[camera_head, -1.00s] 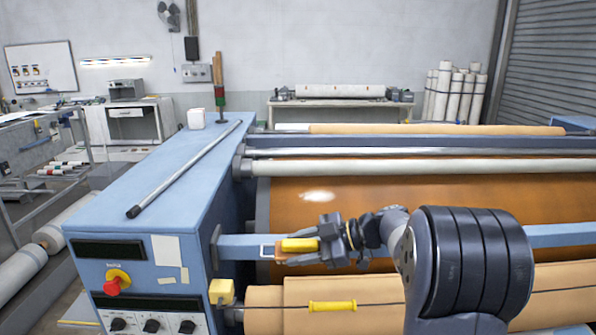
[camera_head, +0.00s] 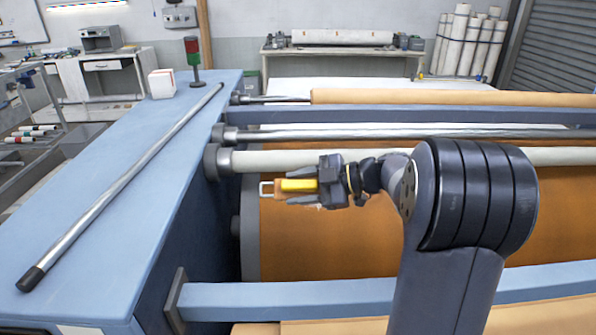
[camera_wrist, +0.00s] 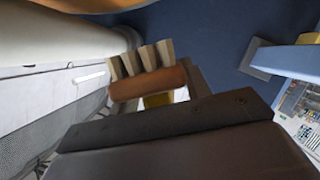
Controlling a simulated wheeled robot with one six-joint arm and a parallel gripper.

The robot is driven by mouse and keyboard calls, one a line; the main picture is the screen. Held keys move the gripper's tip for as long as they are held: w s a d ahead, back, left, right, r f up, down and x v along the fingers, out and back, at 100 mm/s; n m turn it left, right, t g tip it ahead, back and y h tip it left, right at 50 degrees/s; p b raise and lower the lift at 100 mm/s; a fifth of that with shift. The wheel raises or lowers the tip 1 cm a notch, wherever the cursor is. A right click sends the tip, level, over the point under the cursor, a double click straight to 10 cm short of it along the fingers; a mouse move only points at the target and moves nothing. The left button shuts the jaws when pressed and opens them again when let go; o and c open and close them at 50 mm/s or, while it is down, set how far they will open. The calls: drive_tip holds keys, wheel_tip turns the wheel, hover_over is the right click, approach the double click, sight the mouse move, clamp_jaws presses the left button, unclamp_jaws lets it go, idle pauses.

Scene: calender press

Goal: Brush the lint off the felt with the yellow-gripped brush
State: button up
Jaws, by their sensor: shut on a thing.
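My gripper (camera_head: 318,188) is shut on the yellow grip (camera_head: 298,185) of the brush. The brush has a brown block (camera_head: 279,188) at its left end, with a pale loop beyond it. In the wrist view its reddish-brown block (camera_wrist: 148,83) shows with several pale bristle tufts, and only a bit of yellow shows behind it. The orange-brown felt (camera_head: 350,245) covers the big drum behind the gripper. A small pale trace of lint (camera_head: 318,206) shows just under the gripper; the rest is hidden. I cannot tell whether the brush touches the felt.
A pale roller (camera_head: 290,160) runs just above the felt. A blue crossbar (camera_head: 290,297) runs in front of it. The blue side cabinet (camera_head: 110,190) at left carries a metal bar (camera_head: 130,180), a white box (camera_head: 162,84) and a signal lamp (camera_head: 193,60).

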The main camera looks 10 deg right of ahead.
drive_tip(key=shift+w+f+b, duration=0.25)
drive_tip(key=shift+w+b, duration=0.05)
drive_tip(key=shift+w, duration=0.1)
drive_tip(key=f+b, duration=0.1)
drive_tip(key=w+f+b, duration=0.1)
drive_tip(key=f+b, duration=0.1)
drive_tip(key=shift+w+d, duration=0.25)
drive_tip(key=shift+w, duration=0.15)
drive_tip(key=shift+w+d+f+b, duration=0.1)
drive_tip(key=shift+w+f+b, duration=0.5)
drive_tip(key=shift+f+b, duration=0.1)
drive_tip(key=shift+w+f, duration=0.25)
drive_tip(key=shift+f, duration=0.1)
drive_tip(key=shift+d, duration=0.2)
